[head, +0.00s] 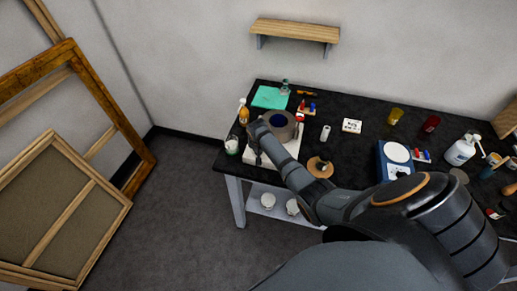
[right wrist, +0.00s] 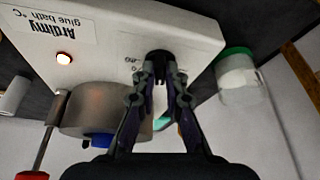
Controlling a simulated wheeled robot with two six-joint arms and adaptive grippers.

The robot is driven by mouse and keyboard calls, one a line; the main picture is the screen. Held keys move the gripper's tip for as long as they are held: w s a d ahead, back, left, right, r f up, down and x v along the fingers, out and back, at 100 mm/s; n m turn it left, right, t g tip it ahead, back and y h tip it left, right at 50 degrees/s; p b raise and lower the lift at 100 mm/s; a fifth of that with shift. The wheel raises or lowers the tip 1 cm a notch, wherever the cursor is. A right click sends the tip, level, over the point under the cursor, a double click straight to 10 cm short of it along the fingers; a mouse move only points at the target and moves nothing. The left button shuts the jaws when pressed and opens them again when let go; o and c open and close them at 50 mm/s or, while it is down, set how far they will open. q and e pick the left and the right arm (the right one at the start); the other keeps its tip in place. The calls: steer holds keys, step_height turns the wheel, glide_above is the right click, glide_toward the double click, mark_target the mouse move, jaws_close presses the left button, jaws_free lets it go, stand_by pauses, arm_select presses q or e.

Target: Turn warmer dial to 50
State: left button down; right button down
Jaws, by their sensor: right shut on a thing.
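The warmer is a white box (head: 291,153) at the left end of the dark table, with a round metal pot (head: 281,122) in its top. My right gripper (right wrist: 160,80) is shut on the black dial (right wrist: 159,57) at the box's edge. Fingers cover much of the dial; its pointer and most scale numbers cannot be read. My left gripper is not in view.
A jar with a green lid (right wrist: 237,75) stands close beside the warmer, and an orange bottle (head: 243,115) behind it. A blue device (head: 382,165) and a white pump bottle (head: 461,152) stand farther right.

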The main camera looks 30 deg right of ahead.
steer(key=c, duration=1.4)
jaws_free()
steer(key=v, duration=1.2)
